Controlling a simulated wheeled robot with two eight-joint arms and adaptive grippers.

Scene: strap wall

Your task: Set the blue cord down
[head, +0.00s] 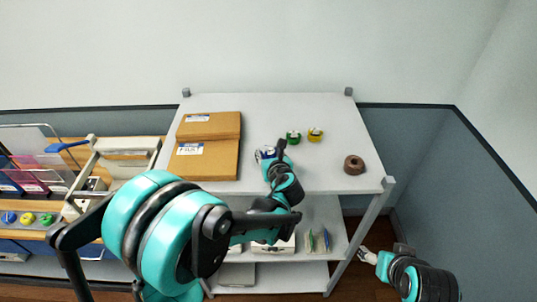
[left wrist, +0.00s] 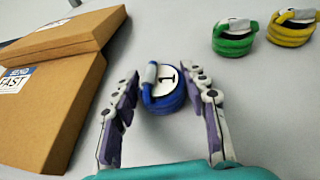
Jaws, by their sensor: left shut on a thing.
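The blue cord (left wrist: 167,90) is a small coil with a white round label marked 1. It sits between the two fingers of my left gripper (left wrist: 166,88) in the left wrist view. My left gripper (head: 268,158) is shut on it. In the head view, the blue cord (head: 262,154) shows partly beside the gripper, over the top of the grey shelf unit (head: 318,168). I cannot tell whether it touches the surface. My right gripper (head: 367,256) is low at the right, off the shelf unit; its jaws are too small to judge.
Cardboard boxes (head: 222,160) lie to the left of the blue cord. A green coil (head: 293,137) and a yellow coil (head: 315,135) lie behind it to the right. A brown roll (head: 354,165) sits near the right edge. The front middle of the top is clear.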

